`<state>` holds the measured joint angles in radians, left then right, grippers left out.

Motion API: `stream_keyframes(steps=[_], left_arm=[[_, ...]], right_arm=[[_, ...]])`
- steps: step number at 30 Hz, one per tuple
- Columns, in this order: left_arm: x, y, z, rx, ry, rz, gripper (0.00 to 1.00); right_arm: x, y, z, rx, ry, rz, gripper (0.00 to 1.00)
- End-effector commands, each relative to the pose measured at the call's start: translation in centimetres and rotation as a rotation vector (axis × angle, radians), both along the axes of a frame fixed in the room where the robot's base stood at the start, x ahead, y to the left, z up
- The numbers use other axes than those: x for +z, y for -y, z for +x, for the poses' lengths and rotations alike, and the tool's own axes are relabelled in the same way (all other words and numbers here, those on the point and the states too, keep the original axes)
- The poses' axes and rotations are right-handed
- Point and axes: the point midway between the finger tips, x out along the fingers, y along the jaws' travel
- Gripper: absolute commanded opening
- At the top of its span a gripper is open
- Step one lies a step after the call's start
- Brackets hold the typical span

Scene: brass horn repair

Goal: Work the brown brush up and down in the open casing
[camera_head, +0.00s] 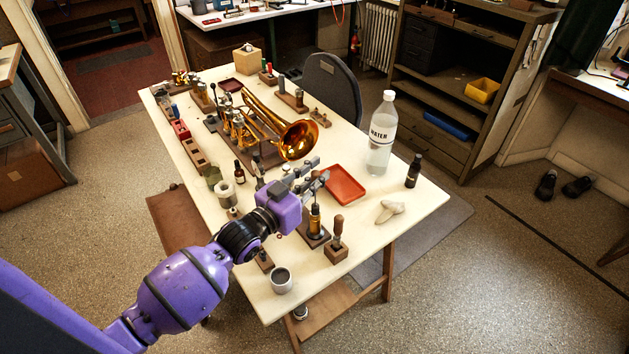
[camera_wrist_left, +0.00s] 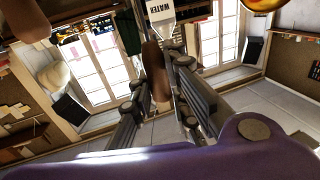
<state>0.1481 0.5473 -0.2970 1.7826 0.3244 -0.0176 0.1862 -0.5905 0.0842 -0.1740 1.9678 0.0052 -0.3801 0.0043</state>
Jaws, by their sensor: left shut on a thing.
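My left gripper (camera_head: 315,180) is over the near part of the bench, shut on a brown handle. In the left wrist view the brown brush handle (camera_wrist_left: 153,65) stands between the two grey fingers. Directly below the gripper in the head view, a brass casing (camera_head: 315,222) stands upright on a dark wooden block. My right gripper is in neither view.
A wooden-handled tool (camera_head: 338,226) stands in a small block right of the casing. The brass horn (camera_head: 297,141) lies farther back.

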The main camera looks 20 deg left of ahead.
Motion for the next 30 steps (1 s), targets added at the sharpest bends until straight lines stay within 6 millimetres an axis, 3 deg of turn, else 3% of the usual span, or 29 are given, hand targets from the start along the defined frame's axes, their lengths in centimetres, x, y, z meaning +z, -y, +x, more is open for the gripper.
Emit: stream_keyframes(steps=[2, 14, 30], left_arm=[[0.8, 0.0, 0.1, 0.0, 0.007, -0.001, 0.0], [0.8, 0.0, 0.0, 0.0, 0.001, 0.001, 0.0], [4.5, 0.0, 0.0, 0.0, 0.002, 0.0, 0.0]], right_arm=[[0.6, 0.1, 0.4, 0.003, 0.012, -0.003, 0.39], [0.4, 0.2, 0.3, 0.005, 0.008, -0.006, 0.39], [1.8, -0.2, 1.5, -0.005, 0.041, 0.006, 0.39]])
